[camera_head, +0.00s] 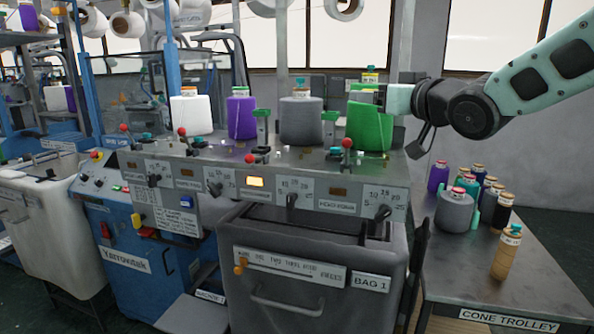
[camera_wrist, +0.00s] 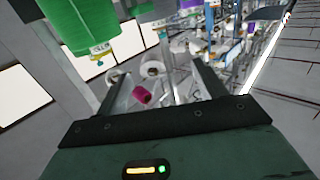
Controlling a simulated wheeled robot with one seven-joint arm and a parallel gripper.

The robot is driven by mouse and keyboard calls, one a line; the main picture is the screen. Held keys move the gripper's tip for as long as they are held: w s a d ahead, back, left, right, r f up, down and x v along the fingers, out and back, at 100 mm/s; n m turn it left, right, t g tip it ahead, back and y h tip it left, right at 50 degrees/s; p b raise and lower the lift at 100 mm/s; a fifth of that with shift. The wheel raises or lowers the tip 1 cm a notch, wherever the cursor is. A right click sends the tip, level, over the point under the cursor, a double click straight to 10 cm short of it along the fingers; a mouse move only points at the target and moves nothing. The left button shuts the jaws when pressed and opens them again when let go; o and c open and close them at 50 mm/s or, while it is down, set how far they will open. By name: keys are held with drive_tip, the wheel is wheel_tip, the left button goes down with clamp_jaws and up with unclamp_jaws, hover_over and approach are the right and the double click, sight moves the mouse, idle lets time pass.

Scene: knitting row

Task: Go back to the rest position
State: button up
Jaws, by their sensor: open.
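My gripper (camera_head: 398,98) is at the end of my arm, which reaches in from the right in the head view. It is just right of the upper part of a green yarn cone (camera_head: 369,126) on the machine's top. In the wrist view my gripper (camera_wrist: 158,82) shows two dark fingers spread apart with nothing held between them. The green cone (camera_wrist: 80,22) appears upside down at the upper left there, outside the fingers. I cannot tell whether the gripper touches the cone.
White (camera_head: 191,115), purple (camera_head: 241,117) and grey (camera_head: 301,119) cones stand left of the green one. Red-knobbed posts rise from the machine's front (camera_head: 270,176). The cone trolley (camera_head: 470,270) at right holds several cones; its front left is clear.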

drive_tip(key=s+a+f+g+h, duration=0.2)
drive_tip(key=s+a+f+g, duration=0.15)
drive_tip(key=s+f, duration=0.5)
drive_tip(key=s+a+f+g+h, duration=0.2)
drive_tip(key=s+f+g, duration=0.2)
drive_tip(key=s+f, duration=0.45)
drive_tip(key=s+d+f+n+g+h, duration=0.1)
drive_tip(key=s+f+g, duration=0.3)
drive_tip(key=s, duration=0.6)
drive_tip(key=s+d+f+n+g+h, duration=0.1)
drive_tip(key=s+f+g, duration=0.3)
drive_tip(key=s, duration=0.6)
wheel_tip(320, 180, down, 3)
drive_tip(key=shift+s+d+r+h, duration=0.2)
drive_tip(key=shift+d+h, duration=0.5)
drive_tip(key=shift+d, duration=0.1)
